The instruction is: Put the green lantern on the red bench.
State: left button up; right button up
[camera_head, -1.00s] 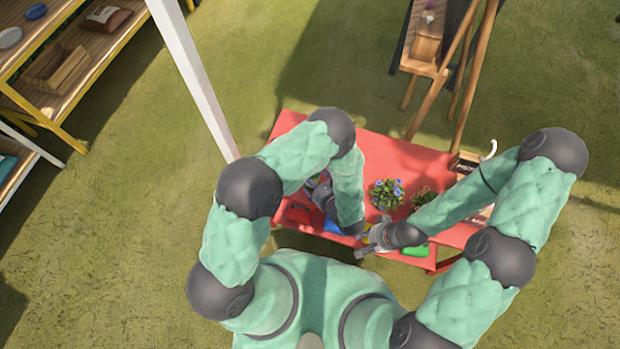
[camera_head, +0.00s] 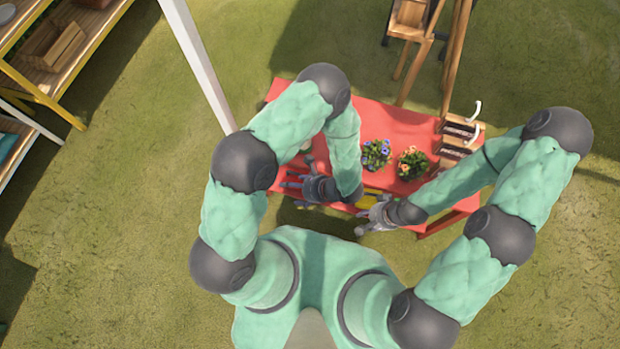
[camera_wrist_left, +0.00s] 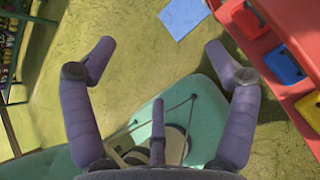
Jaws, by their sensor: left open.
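The red bench (camera_head: 400,120) stands in front of me in the head view, and its red edge (camera_wrist_left: 285,85) shows at the right of the left wrist view. I cannot make out the green lantern for certain; a small pale green thing (camera_head: 306,141) is partly hidden behind my left arm. My left gripper (camera_head: 297,190) is at the bench's near edge; in the left wrist view its fingers (camera_wrist_left: 160,70) are spread wide with nothing held between them. My right gripper (camera_head: 366,222) is just off the near edge, too small to read.
Two flower pots, blue (camera_head: 376,154) and orange (camera_head: 411,163), stand on the bench. Wooden boxes (camera_head: 455,140) stand at its right end. A white post (camera_head: 197,65) rises to the left. A blue sheet (camera_wrist_left: 183,18) lies on the grass. Shelves (camera_head: 50,50) are at upper left.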

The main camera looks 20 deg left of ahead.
pick_arm(q)
jog(key=s+d+f+n+g+h, duration=0.1)
jog(key=s+d+n+g+h, duration=0.55)
jog(key=s+n+h, duration=0.4)
jog(key=w+a+n+t+h, duration=0.1)
jog(key=w+n+t, duration=0.5)
jog(key=n, duration=0.7)
jog(key=shift+w+r+n+h, duration=0.4)
jog(key=shift+w+h, duration=0.2)
jog(key=shift+h, duration=0.25)
jog(key=shift+s+a, duration=0.1)
jog(key=shift+a, duration=0.05)
